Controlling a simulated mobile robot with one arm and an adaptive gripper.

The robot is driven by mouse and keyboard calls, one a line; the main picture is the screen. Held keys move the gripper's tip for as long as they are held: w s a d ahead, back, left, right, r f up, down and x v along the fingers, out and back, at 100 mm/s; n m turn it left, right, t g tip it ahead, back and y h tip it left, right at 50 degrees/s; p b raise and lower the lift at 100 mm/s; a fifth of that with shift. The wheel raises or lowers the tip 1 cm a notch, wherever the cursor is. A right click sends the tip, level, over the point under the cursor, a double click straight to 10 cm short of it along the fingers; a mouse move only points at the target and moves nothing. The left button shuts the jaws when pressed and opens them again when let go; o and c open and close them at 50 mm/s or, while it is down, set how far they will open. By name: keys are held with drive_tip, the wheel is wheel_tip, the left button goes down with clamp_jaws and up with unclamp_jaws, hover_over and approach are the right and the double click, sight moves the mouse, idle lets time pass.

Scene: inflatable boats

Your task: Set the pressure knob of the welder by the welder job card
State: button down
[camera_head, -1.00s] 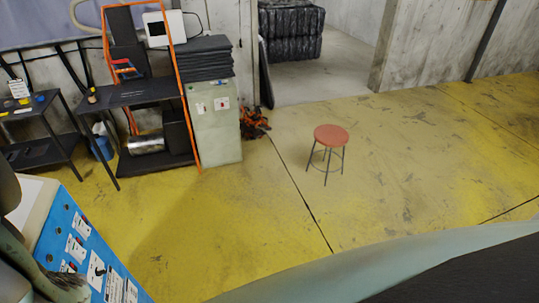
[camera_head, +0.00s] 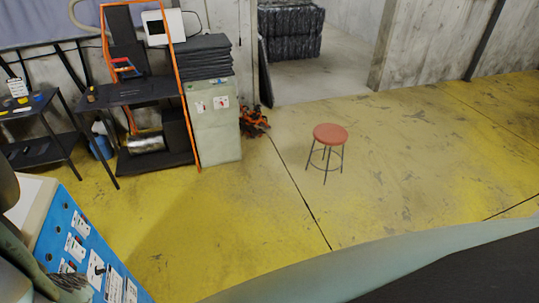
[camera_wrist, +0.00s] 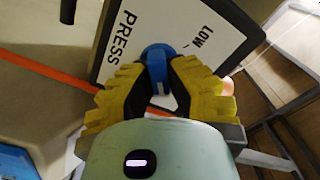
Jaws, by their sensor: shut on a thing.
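In the wrist view, the blue pressure knob (camera_wrist: 157,62) sits on a white plate (camera_wrist: 205,25) with a dark border. The plate is lettered "PRESS" and "LOW" and appears turned on its side. My gripper (camera_wrist: 157,85) has its yellow-padded fingers closed on the knob from both sides. The fingers hide part of the knob and of the plate's lettering, so the full scale cannot be read. In the head view, a blue board (camera_head: 68,217) with several small white cards stands at the lower left. Their text is too small to read, and I cannot tell which is the welder job card.
A red stool (camera_head: 331,134) stands on the open yellow floor. Dark tables (camera_head: 42,150) and a pale cabinet (camera_head: 218,130) with black folded sheets on top line the back wall. An orange frame (camera_head: 183,90) stands beside the cabinet.

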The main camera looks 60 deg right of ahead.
drive_tip(key=n, duration=0.2)
drive_tip(key=shift+a+n, duration=0.1)
drive_tip(key=shift+n, duration=0.2)
drive_tip(key=n+b, duration=0.1)
drive_tip(key=n, duration=0.2)
drive_tip(key=shift+s+a+n+b, duration=0.1)
drive_tip(key=shift+s+n+b, duration=0.05)
drive_tip(key=shift+n+b, duration=0.25)
drive_tip(key=n+b, duration=0.2)
drive_tip(key=n, duration=0.1)
drive_tip(key=shift+s+f, duration=0.1)
drive_tip(key=n+b, duration=0.3)
drive_tip(key=n, duration=0.1)
drive_tip(key=shift+s+a+f, duration=0.1)
drive_tip(key=n+b, duration=0.4)
drive_tip(key=b, duration=0.1)
drive_tip(key=shift+f+n, duration=0.15)
drive_tip(key=shift+n, duration=0.15)
drive_tip(key=n+b, duration=0.3)
drive_tip(key=shift+s+a+b, duration=0.1)
drive_tip(key=shift+b, duration=0.2)
drive_tip(key=shift+n+b, duration=0.3)
drive_tip(key=shift+n, duration=0.2)
drive_tip(key=shift+r, duration=0.2)
